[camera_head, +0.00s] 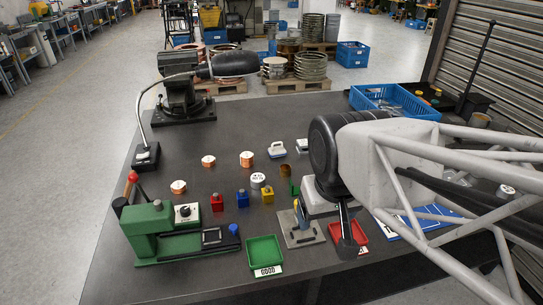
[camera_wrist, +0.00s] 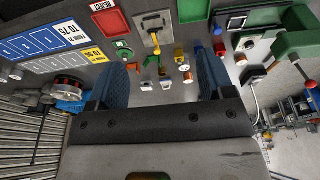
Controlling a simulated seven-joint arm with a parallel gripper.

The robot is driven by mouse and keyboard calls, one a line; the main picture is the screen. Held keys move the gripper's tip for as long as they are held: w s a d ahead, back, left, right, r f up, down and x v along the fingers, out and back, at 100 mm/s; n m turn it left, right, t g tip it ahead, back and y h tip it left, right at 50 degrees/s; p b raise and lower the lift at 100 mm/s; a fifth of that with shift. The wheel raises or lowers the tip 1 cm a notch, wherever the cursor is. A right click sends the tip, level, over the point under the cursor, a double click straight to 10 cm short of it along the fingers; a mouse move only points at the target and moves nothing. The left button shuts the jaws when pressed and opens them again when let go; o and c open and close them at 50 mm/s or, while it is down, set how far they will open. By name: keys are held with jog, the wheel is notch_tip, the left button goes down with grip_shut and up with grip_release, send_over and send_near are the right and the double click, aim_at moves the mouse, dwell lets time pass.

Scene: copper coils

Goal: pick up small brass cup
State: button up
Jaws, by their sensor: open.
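The small brass cup (camera_head: 285,171) stands upright on the dark table in the head view, left of my arm and just behind a small green block (camera_head: 295,188). A yellow block (camera_head: 267,194) is to its front left. My gripper (camera_wrist: 161,72) is open and empty, with its two blue-grey fingers wide apart in the wrist view. In the head view a dark finger hangs right of the cup, in front of a red tray (camera_head: 361,234). In the wrist view I cannot surely tell the cup from other small things between the fingers.
Copper coils (camera_head: 247,159), a white weight (camera_head: 258,180), a blue block (camera_head: 242,198) and a red block (camera_head: 217,202) lie left of the cup. A grey plate (camera_head: 300,236) and green tray (camera_head: 264,253) are in front. A green machine (camera_head: 160,232) stands front left.

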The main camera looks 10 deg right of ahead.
jog(key=w+n, duration=0.4)
jog(key=w, duration=0.9)
jog(key=n+g, duration=0.3)
jog(key=n, duration=0.8)
send_over(284, 168)
jog(key=s, duration=0.2)
notch_tip(284, 168, down, 23)
jog(key=shift+w+a+r, duration=0.15)
jog(key=shift+a+r, duration=0.05)
jog(key=shift+a, duration=0.15)
jog(key=shift+f, duration=0.15)
jog(key=shift+f, duration=1.15)
jog(key=shift+f, duration=0.15)
jog(key=shift+d+f, duration=0.15)
jog(key=shift+f, duration=2.3)
